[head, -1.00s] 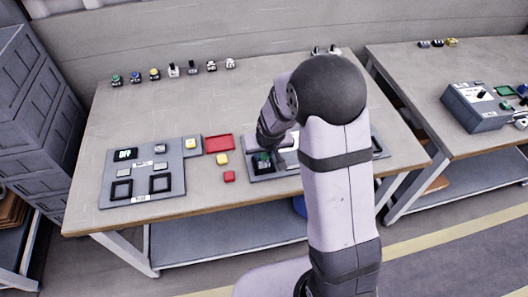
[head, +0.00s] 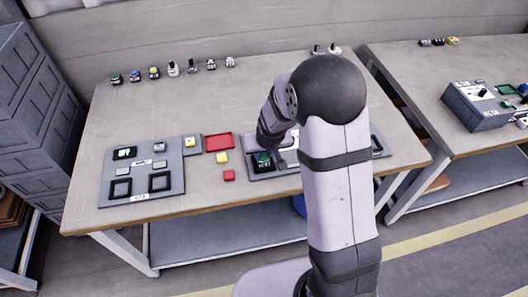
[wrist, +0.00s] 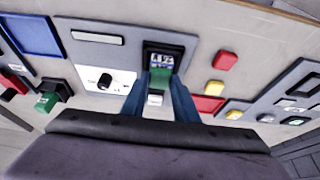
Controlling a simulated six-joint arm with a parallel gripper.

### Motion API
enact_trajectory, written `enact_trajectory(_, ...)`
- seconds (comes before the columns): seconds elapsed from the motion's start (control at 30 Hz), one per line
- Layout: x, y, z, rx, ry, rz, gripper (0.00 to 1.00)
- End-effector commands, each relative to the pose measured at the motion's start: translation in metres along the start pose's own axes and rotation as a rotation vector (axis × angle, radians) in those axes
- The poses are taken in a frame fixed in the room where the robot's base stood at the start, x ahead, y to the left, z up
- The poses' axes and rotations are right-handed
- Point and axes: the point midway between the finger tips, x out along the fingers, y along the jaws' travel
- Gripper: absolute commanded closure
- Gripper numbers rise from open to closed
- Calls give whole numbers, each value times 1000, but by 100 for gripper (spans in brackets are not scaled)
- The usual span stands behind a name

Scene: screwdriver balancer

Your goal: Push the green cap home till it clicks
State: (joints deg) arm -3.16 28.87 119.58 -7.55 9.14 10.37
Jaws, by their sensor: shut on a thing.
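The green cap (wrist: 161,77) is between my gripper's (wrist: 162,84) two blue fingers in the wrist view, and the gripper is shut on it. The cap is at the near edge of a black square socket (wrist: 187,43), whose inside shows a display with light marks. I cannot tell how deep the cap sits. In the head view the green cap (head: 263,156) shows at the socket on the middle grey panel (head: 262,173). My wrist partly covers that panel, and my gripper (head: 279,158) is just right of the cap.
A red tray (head: 219,142), a yellow block (head: 222,158) and a red block (head: 229,175) lie left of the panel. Another grey panel (head: 107,180) with black square frames is further left. Several small switches line the back edge.

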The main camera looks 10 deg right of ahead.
Motion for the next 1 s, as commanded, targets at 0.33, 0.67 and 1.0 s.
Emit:
enact_trajectory(0.33, 1, 0, 0, 0, 0, 0, 100)
enact_trajectory(0.67, 5, 0, 2, 0, 0, 0, 100)
enact_trajectory(1.0, 6, 0, 3, 0, -2, 0, 100)
